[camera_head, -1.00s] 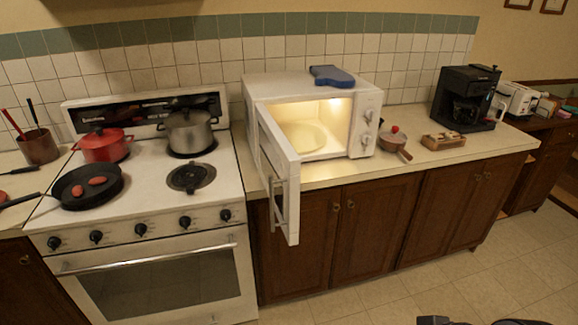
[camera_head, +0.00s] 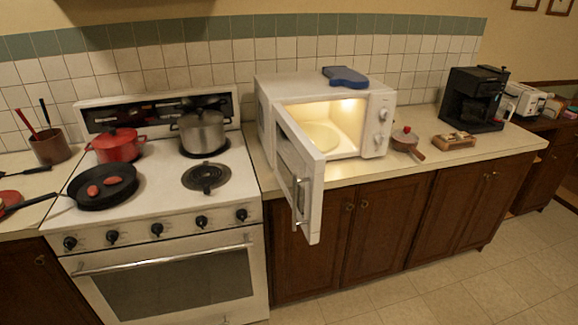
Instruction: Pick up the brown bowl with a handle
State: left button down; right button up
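The brown bowl with a handle (camera_head: 404,140) sits on the counter just right of the microwave. Its handle points toward the front right, near the counter's front edge. A small red item shows at the top of the bowl; I cannot tell what it is. Neither of my grippers is in view, and nothing is touching the bowl.
The lit white microwave (camera_head: 378,110) has its door (camera_head: 303,180) swung open past the counter's front edge, left of the bowl. A wooden box (camera_head: 454,140) and a black coffee maker (camera_head: 472,98) stand to the right. The floor (camera_head: 440,290) in front is clear.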

aim_at(401, 147)
jog(key=i+l+z, duration=0.1)
jog(key=i, duration=0.7)
jog(key=i+l+z, duration=0.15)
jog(key=i, duration=0.65)
